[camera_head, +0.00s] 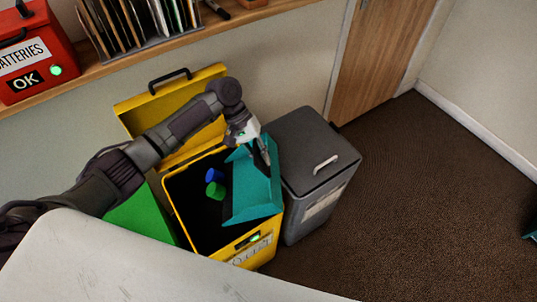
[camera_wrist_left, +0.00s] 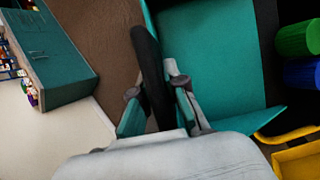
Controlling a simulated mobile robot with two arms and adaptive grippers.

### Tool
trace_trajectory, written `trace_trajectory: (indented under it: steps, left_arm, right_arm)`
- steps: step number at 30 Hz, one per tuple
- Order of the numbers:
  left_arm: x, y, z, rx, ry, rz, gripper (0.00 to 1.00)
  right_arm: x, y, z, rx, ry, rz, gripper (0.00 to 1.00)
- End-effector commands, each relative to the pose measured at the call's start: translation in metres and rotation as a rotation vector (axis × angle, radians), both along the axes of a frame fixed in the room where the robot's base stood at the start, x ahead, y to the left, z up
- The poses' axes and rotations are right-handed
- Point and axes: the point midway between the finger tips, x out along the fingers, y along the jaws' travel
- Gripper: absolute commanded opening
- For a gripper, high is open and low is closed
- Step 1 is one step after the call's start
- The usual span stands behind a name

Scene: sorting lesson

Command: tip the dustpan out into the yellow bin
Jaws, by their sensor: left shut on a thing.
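The teal dustpan (camera_head: 252,193) is tilted over the right part of the open yellow bin (camera_head: 174,207). My left gripper (camera_head: 262,152) is shut on the dustpan's dark handle, which shows between the fingers (camera_wrist_left: 160,108) in the left wrist view. The pan (camera_wrist_left: 212,60) looks empty where it shows. A blue cylinder (camera_head: 213,174) and a green cylinder (camera_head: 215,190) are at the bin's dark opening, left of the pan. They also show in the wrist view, green (camera_wrist_left: 299,38) above blue (camera_wrist_left: 303,73). I cannot tell whether they are falling or resting. My right gripper is out of view.
The yellow bin's lid (camera_head: 140,112) stands open behind it. A grey bin (camera_head: 314,150) with its lid shut stands close on the right. A green bin (camera_head: 140,214) is partly hidden under my left arm. A wooden shelf (camera_head: 172,44) runs above.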

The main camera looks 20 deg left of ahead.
Motion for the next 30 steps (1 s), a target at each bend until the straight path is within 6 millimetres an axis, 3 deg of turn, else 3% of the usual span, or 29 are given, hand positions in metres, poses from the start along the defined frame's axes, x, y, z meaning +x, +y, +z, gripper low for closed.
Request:
trace_trajectory:
  steps: [12, 30]
  left_arm:
    - [-0.010, 0.031, 0.013, -0.135, -0.050, 0.004, 0.00]
    - [-0.022, 0.063, 0.021, -0.283, -0.101, 0.003, 0.00]
  right_arm:
    - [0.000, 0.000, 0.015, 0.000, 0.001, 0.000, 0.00]
    - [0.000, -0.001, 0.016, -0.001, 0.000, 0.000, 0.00]
